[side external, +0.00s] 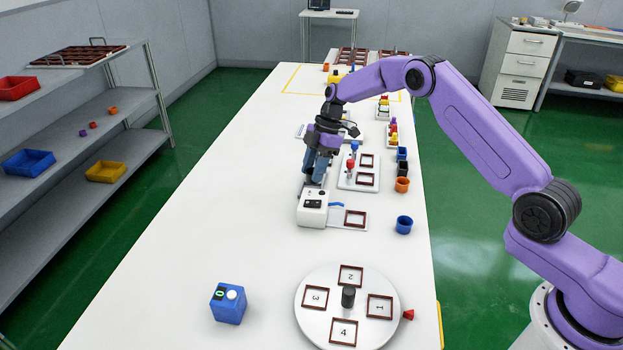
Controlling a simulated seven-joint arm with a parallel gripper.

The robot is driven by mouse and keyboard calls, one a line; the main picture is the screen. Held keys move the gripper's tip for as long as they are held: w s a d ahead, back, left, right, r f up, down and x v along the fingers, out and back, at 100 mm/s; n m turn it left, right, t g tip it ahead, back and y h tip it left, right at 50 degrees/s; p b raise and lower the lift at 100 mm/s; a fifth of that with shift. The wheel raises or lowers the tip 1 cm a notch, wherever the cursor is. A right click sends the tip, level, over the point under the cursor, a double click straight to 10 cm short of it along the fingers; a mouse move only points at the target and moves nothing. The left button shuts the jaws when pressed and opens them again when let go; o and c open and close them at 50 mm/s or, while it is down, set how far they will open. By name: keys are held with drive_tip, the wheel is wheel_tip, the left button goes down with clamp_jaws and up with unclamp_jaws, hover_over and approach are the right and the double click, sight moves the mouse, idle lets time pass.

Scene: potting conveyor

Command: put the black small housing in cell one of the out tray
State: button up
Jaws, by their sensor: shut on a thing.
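My gripper (314,180) points down just behind the white boxy device (312,208) near the middle of the table. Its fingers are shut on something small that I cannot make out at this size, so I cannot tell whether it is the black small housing. A black block (402,169) stands in the row at the table's right side, behind an orange cup (402,185). Brown-framed trays with compartments (352,57) lie at the far end. Which one is the out tray, and its cell numbers, cannot be read.
A round white turntable (311,325) with numbered frames stands at the near end. A blue button box (228,303) is left of it. A blue cup (404,225) stands at the right edge. A white plate (345,180) with red and blue pegs lies beside my gripper. The table's left side is clear.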

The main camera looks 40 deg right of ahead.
drive_tip(key=shift+w+f, duration=0.35)
drive_tip(key=shift+f, duration=1.7)
drive_tip(key=o, duration=0.8)
drive_tip(key=shift+f, duration=0.1)
drive_tip(key=v, duration=1.2)
drive_tip(key=shift+a, duration=0.1)
